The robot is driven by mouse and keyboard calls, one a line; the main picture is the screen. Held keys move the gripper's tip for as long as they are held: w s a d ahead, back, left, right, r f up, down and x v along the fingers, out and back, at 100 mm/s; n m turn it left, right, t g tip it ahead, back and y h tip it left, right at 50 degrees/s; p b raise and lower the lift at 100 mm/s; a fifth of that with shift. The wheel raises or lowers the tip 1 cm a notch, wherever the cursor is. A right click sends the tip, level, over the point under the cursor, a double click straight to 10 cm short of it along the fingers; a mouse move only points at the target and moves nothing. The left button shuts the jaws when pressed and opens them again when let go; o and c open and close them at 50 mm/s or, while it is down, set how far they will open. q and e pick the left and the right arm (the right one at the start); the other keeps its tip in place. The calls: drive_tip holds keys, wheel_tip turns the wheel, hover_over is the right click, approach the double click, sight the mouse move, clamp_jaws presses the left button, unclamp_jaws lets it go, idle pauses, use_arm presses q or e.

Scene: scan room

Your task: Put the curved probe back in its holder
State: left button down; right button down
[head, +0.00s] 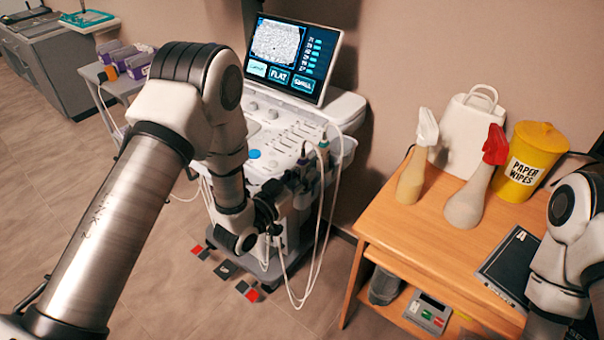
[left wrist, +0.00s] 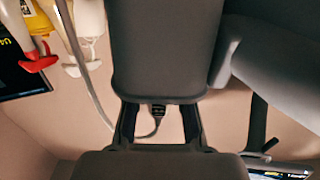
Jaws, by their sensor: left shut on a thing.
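My left arm reaches down to the right side of the ultrasound machine (head: 290,130). My left gripper (head: 280,203) is low beside the machine's probe holders (head: 312,172). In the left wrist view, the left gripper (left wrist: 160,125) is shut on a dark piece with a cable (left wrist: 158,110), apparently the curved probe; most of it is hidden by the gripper. Two other probes stand in the holders, one with a green band (head: 323,145) and one with a purplish band (head: 304,157). The held probe's head and the free slot cannot be made out. My right gripper is out of view.
White cables (head: 318,255) hang in loops beside the machine. A wooden table (head: 400,240) to the right bears two spray bottles (head: 467,200), a white bag (head: 465,130) and a yellow wipes tub (head: 527,165). A trolley with purple boxes (head: 125,60) stands behind at left.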

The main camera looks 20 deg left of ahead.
use_arm(q)
drive_tip(key=shift+f, duration=0.15)
drive_tip(key=c, duration=0.9)
unclamp_jaws()
drive_tip(key=shift+s, duration=0.1)
drive_tip(key=v, duration=1.1)
drive_tip(key=shift+s+a, duration=0.15)
drive_tip(key=shift+s, duration=0.25)
